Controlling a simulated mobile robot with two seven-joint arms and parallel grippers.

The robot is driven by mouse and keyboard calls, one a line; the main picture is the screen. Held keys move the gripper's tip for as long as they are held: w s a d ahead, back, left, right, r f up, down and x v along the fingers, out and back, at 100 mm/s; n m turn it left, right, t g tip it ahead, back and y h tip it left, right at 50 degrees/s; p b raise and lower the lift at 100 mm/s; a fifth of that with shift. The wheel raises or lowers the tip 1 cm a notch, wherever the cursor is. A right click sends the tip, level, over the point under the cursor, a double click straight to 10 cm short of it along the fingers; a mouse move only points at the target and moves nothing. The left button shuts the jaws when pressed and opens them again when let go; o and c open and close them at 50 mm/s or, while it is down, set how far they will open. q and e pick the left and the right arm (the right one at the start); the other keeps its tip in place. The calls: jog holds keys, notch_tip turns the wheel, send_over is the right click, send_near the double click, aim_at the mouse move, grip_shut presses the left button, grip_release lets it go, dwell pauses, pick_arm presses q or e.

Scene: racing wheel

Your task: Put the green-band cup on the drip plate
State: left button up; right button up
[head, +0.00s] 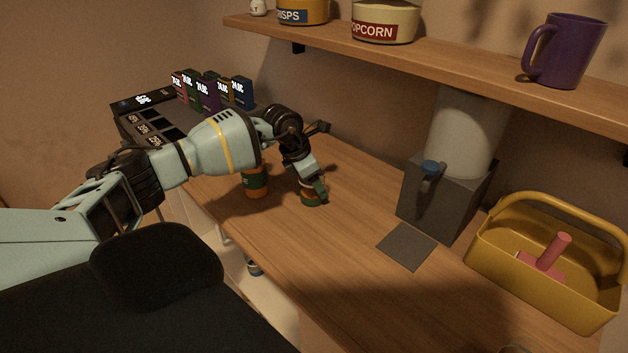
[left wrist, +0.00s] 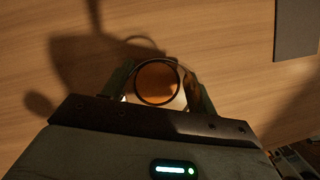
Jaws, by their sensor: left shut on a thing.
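My left gripper (head: 316,188) points down over the left part of the wooden counter, shut on a small cup (head: 311,200). A green band and some orange show on the cup between the fingers. In the left wrist view the cup (left wrist: 157,83) is seen from above, upright, with a round rim and amber-brown inside, between the two fingers of the gripper (left wrist: 160,88). I cannot tell whether its base touches the counter. The drip plate (head: 408,246) is a flat dark grey square before the dispenser, bare; its corner shows in the left wrist view (left wrist: 297,28). My right gripper is not in view.
An orange and green can (head: 256,183) stands left of the cup, partly behind my arm. The dispenser (head: 440,195) stands behind the plate. A yellow caddy (head: 520,285) is at right. A shelf (head: 440,65) with a purple mug (head: 567,52) overhangs. Counter between cup and plate is clear.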

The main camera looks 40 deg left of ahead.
pick_arm(q)
jog(key=o, duration=1)
jog(key=shift+f, duration=0.1)
jog(key=shift+o, duration=0.2)
jog(key=v, duration=1.2)
jog(key=shift+o, duration=0.4)
